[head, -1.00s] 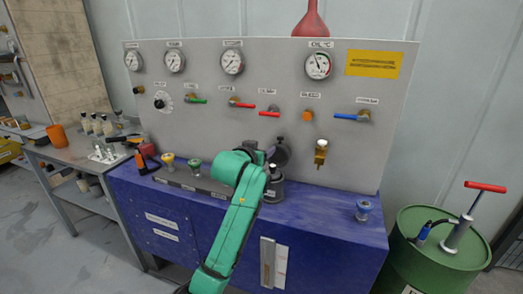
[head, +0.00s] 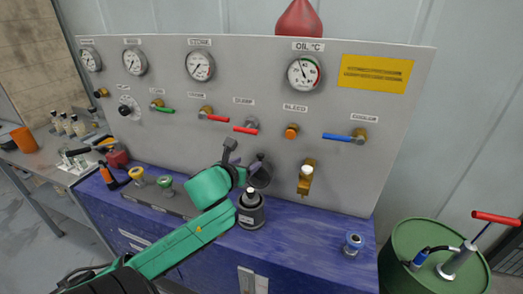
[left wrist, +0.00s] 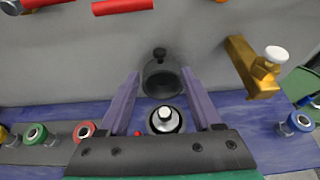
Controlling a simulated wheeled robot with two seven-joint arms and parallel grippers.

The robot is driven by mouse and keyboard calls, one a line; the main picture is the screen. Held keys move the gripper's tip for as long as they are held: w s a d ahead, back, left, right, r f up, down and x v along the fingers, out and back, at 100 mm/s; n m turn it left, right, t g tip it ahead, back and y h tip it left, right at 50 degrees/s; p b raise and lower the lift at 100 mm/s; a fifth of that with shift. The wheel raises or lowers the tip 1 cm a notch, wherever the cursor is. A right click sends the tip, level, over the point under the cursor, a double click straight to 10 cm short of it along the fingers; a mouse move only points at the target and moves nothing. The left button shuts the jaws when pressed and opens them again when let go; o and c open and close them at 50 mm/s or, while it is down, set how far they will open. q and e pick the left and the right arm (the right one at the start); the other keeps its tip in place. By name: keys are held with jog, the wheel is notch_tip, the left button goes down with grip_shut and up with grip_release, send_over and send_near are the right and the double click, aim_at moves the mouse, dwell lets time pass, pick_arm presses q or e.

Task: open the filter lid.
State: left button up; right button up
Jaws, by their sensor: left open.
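The filter (head: 250,212) is a dark round housing on the blue bench, with a pale core showing in its open top. Its dark lid (head: 261,174) stands raised behind the housing, close to the grey panel. In the left wrist view the lid (left wrist: 161,78) shows its hollow underside and a knob, and the open housing (left wrist: 165,120) lies below it. My left gripper (left wrist: 160,74) is open, its purple fingers on either side of the lid in that view, with gaps to it. In the head view the left gripper (head: 236,160) is just left of the lid. I cannot tell any contact.
The panel (head: 330,125) carries gauges, colored valve handles and a brass tap (head: 306,178) right of the lid. Yellow and green caps (head: 165,186) sit left on the bench, a blue one (head: 352,243) right. A green drum (head: 425,240) stands at the right.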

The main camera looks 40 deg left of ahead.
aim_at(260, 155)
pick_arm(q)
jog(key=p+x, duration=0.1)
jog(key=x, duration=1.1)
jog(key=shift+w+a+f+p, duration=0.1)
jog(key=shift+w+p, duration=0.05)
jog(key=shift+p, duration=0.25)
pick_arm(e)
jog(key=shift+w+d+r, duration=0.1)
jog(key=shift+r, duration=0.45)
jog(key=shift+w+d+r, duration=0.1)
jog(key=shift+r, duration=0.4)
pick_arm(q)
jog(key=shift+c, duration=0.3)
grip_shut()
pick_arm(e)
jog(key=shift+s+a, duration=0.1)
jog(key=shift+a, duration=0.15)
jog(key=shift+d, duration=0.2)
